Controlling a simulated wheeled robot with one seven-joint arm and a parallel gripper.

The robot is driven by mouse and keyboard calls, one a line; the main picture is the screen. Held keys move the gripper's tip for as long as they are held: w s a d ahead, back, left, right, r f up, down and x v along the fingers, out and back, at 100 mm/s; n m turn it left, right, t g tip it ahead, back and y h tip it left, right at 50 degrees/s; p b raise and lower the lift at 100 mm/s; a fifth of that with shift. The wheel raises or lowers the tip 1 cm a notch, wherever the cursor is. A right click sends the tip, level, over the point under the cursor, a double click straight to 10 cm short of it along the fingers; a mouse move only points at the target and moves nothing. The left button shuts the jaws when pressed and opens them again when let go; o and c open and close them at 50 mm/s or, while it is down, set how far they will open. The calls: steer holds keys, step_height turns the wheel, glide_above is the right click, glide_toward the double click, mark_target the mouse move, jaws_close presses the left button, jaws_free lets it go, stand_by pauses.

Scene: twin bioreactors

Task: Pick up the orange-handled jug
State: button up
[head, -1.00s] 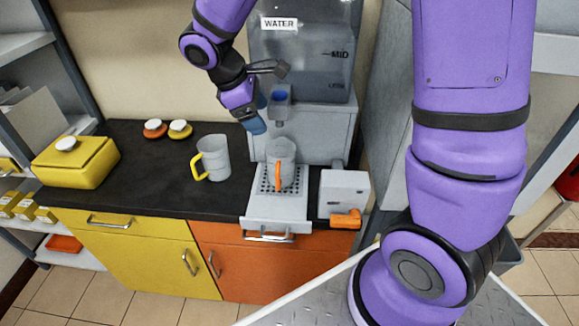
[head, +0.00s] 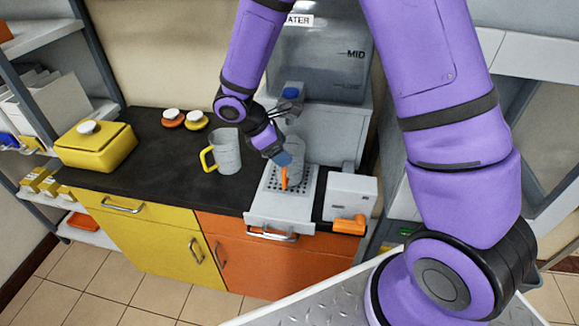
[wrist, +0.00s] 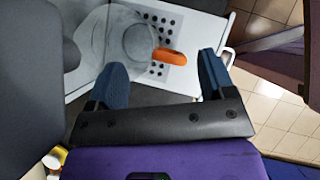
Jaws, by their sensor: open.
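The orange-handled jug (head: 295,167) is a clear grey jug standing upright on the perforated drip tray (head: 262,208) of the water dispenser. Its orange handle (wrist: 168,56) shows in the wrist view, pointing between my fingers.
A yellow-handled jug (head: 227,152) stands left of the dispenser (head: 320,125). A white box with an orange tap (head: 348,200) stands right of the tray.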

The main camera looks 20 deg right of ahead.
steer(key=x, duration=0.5)
steer(key=shift+f, duration=0.2)
jaws_close()
